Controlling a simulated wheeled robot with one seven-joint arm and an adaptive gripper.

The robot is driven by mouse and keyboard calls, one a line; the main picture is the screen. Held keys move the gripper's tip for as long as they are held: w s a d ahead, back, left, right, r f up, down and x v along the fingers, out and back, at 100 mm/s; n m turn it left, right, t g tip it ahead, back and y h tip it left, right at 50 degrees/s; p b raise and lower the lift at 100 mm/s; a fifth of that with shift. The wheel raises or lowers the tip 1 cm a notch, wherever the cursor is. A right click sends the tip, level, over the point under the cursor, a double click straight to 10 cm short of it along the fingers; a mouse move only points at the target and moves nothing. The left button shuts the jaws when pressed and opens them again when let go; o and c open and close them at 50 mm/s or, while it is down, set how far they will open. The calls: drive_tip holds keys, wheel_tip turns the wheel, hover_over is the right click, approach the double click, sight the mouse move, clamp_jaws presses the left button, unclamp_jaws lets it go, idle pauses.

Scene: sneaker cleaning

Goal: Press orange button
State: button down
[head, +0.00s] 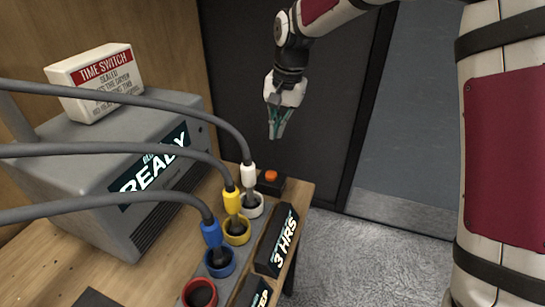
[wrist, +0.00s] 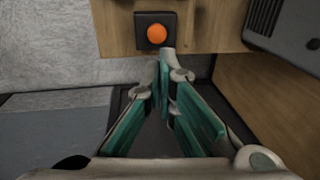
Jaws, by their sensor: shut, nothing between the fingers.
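The orange button (head: 271,175) sits on a small black box (head: 270,187) at the far right corner of the wooden table. In the wrist view the orange button (wrist: 157,34) is at the top centre, on its dark square base (wrist: 143,43). My gripper (head: 274,137) is shut and empty, pointing down above and behind the button in the head view. In the wrist view the fingertips of my gripper (wrist: 165,52) appear just below the button's base in the picture. They look apart from the button.
White, yellow (head: 232,201) and blue (head: 212,233) plugs with grey cables stand in coloured sockets near the button. A grey machine (head: 100,150) reading READY carries a white TIME SWITCH box (head: 95,82). A black 3 HRS block (head: 277,240) lies along the table's edge. Open floor (head: 350,255) is at the right.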

sight(270, 174)
drive_tip(key=f, duration=0.4)
drive_tip(key=a+f, duration=0.1)
drive_tip(key=f, duration=0.4)
drive_tip(key=w+f+p, duration=0.1)
drive_tip(key=f, duration=0.3)
drive_tip(key=shift+a+f, duration=0.35)
drive_tip(key=shift+a, duration=0.05)
drive_tip(key=shift+f+b, duration=0.45)
drive_tip(key=shift+f, duration=0.6)
wheel_tip(270, 174, up, 14)
drive_tip(key=s+d+p, duration=0.1)
drive_tip(key=shift+d+r, duration=0.15)
drive_tip(key=shift+d, duration=0.25)
